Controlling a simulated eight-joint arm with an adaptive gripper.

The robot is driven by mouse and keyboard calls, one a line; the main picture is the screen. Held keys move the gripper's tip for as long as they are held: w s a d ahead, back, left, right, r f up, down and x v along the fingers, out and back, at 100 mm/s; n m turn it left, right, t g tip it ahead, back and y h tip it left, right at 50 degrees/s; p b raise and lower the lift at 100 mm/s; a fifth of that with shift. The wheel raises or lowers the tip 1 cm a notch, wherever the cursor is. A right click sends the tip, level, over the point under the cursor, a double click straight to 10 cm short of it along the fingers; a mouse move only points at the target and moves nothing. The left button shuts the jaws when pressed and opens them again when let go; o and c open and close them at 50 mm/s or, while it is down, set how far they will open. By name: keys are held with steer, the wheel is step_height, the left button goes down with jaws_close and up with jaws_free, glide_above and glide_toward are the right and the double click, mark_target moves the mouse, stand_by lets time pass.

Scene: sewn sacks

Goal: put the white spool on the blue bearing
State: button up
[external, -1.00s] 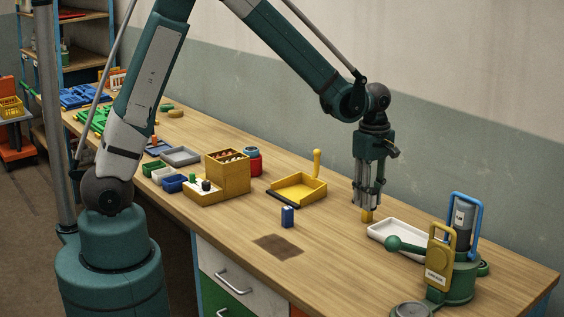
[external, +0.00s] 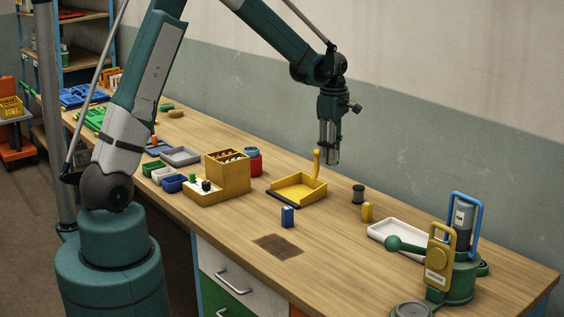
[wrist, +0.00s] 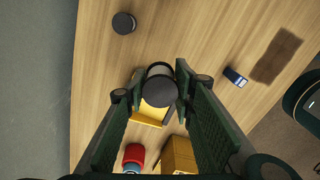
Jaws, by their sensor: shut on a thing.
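My gripper (external: 329,160) is raised above the table, behind the yellow tray. In the wrist view its fingers (wrist: 160,92) are closed around a spool (wrist: 161,90) with a round dark end and a paler part behind it; its colour is hard to tell, though it may be the white spool. In the external view the fingers mostly hide it. The blue bearing (external: 287,216) is a small upright blue piece on the table, left of and nearer the camera than my gripper. It also shows in the wrist view (wrist: 235,77), apart from the fingers.
A white tray (external: 385,230) and green press (external: 460,280) lie farther right. A yellow box (external: 228,172) stands left.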

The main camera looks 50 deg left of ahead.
steer(key=s+a+r+n, duration=0.1)
steer(key=a+n, duration=0.1)
steer(key=a, duration=1.1)
steer(key=s+a+r+n, duration=0.2)
steer(key=a, duration=1.1)
steer(key=s+a+r+n, duration=0.1)
steer(key=a+n, duration=0.1)
steer(key=a, duration=1.1)
steer(key=shift+s+a+r+n+p, duration=0.25)
steer(key=shift+a+r+n+p, duration=0.05)
steer(key=shift+a+r+p, duration=0.1)
glide_above(251, 149)
steer(key=shift+w+a+f, duration=0.1)
steer(key=shift+a+f, duration=0.05)
steer(key=shift+f, duration=3)
steer(key=shift+f, duration=1.85)
steer(key=shift+f, duration=0.15)
steer(key=o, duration=0.8)
